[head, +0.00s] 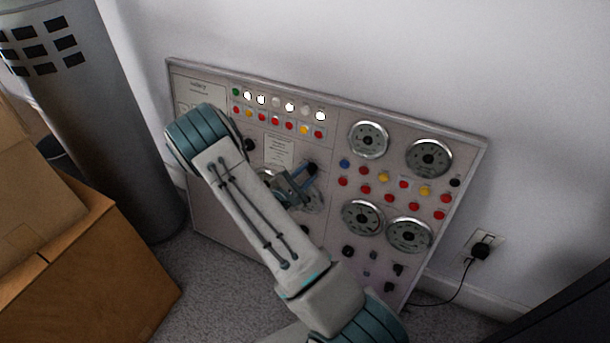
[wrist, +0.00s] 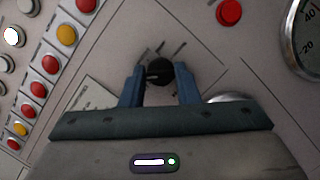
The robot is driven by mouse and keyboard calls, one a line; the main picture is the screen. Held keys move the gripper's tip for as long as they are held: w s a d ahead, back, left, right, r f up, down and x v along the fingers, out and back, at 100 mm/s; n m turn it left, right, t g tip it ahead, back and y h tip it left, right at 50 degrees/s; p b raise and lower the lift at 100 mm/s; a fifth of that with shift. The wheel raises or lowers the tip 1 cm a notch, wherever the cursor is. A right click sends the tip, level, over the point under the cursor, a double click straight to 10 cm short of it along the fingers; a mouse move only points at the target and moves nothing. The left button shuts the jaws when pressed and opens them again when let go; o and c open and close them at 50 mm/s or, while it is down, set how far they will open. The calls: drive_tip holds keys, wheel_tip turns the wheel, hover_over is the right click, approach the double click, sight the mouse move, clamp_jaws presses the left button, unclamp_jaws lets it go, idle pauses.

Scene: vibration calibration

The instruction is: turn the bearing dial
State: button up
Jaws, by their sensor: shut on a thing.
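The control panel (head: 225,205) leans against the wall, its face tilted up. My gripper (head: 309,168) is at the middle of its face. In the wrist view, a round black dial (wrist: 159,71) sits on the panel between the two blue fingers of my gripper (wrist: 160,78), which are shut on it. A pale marked plate lies around the dial, its print too blurred to read. I cannot tell from a readable label whether this is the bearing dial. My arm hides part of the panel's left and lower middle in the head view.
Round gauges (head: 429,158) and rows of coloured buttons (head: 383,177) fill the panel's right side. More black knobs (head: 348,251) sit low. A cardboard box (head: 75,270) and a grey cylinder (head: 105,120) stand left. A plugged cord (head: 480,251) hangs at right.

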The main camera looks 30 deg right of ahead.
drive_tip(key=shift+n, duration=0.3)
drive_tip(key=n+t+p, duration=0.1)
drive_tip(key=n, duration=0.1)
drive_tip(key=n+t+p, duration=0.1)
drive_tip(key=n, duration=0.2)
drive_tip(key=shift+s, duration=0.1)
drive_tip(key=shift+d+n+t+y+p, duration=0.1)
drive_tip(key=shift+n+t+y+p, duration=0.35)
drive_tip(key=shift+n, duration=0.85)
drive_tip(key=shift+n+t+y+p, duration=0.2)
drive_tip(key=shift+n+p, duration=0.45)
drive_tip(key=shift+n, duration=0.65)
drive_tip(key=shift+s+f, duration=0.1)
drive_tip(key=o, duration=1)
drive_tip(key=shift+c, duration=0.2)
drive_tip(key=shift+s+a, duration=0.25)
drive_tip(key=shift+a, duration=0.25)
drive_tip(key=v, duration=1.2)
drive_tip(key=shift+s+a+f+p, duration=0.15)
drive_tip(key=shift+s+a+p, duration=0.1)
drive_tip(key=shift+s+p, duration=0.1)
